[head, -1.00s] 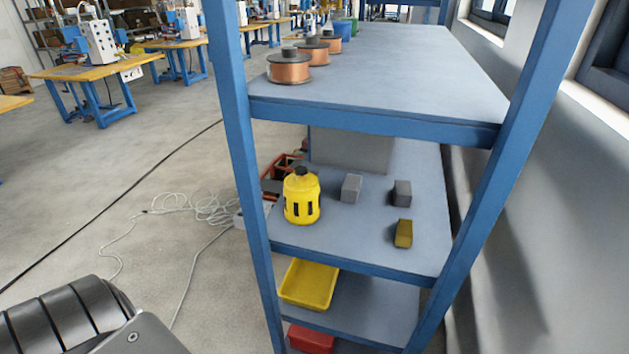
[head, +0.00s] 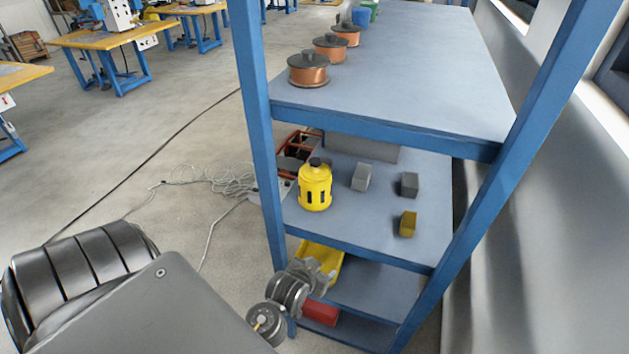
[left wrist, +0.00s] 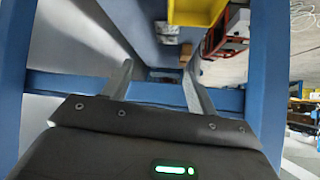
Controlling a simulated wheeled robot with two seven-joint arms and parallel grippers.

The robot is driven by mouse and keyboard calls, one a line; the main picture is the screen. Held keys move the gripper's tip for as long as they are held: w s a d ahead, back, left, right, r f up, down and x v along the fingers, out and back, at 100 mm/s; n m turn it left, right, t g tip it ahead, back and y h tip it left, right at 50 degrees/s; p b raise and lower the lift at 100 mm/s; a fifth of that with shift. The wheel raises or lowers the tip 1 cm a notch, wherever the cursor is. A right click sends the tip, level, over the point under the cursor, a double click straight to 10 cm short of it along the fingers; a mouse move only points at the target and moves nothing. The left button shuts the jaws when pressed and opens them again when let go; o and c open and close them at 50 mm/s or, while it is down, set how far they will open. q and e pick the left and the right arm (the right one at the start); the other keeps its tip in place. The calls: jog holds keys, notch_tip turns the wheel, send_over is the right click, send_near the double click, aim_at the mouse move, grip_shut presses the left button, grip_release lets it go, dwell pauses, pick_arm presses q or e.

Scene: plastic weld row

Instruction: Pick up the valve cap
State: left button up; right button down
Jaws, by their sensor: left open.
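The valve cap is most likely the yellow dome (head: 315,187) with dark slots and a black knob. It stands upright at the left front of the middle shelf (head: 340,228) in the head view. My left gripper (head: 318,272) is lower, in front of the yellow bin on the shelf below, apart from the cap. In the left wrist view its two fingers (left wrist: 157,78) are spread with nothing between them. I cannot make out the cap in that view. My right gripper is not in view.
Two grey blocks (head: 361,176) (head: 409,185) and an olive-yellow block (head: 408,223) stand right of the cap. Blue rack posts (head: 258,130) and the upper shelf (head: 400,75) with copper spools (head: 308,70) frame the space. A yellow bin (head: 330,258) and red bin (head: 321,312) sit lower.

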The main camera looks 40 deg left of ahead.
pick_arm(q)
jog(key=w+a+r+n+t+y, duration=0.25)
jog(key=w+a+r, duration=0.25)
jog(key=r, duration=0.5)
jog(key=n+t+y+p, duration=0.1)
jog(key=n+t+y, duration=0.2)
jog(key=y, duration=0.2)
send_near(314, 166)
jog(key=w+a, duration=0.1)
jog(key=p+x, duration=0.1)
jog(key=x, duration=0.4)
jog(key=shift+w+a+f+p, duration=0.1)
jog(key=shift+w+a+p, duration=0.1)
jog(key=shift+p, duration=0.2)
jog(key=shift+w+m, duration=0.1)
jog(key=shift+m, duration=0.15)
jog(key=p+x, duration=0.3)
jog(key=x, duration=0.1)
jog(key=shift+w+d, duration=0.1)
jog(key=shift+w, duration=0.15)
jog(key=shift+w+a, duration=0.2)
jog(key=shift+w, duration=0.1)
jog(key=shift+h, duration=0.35)
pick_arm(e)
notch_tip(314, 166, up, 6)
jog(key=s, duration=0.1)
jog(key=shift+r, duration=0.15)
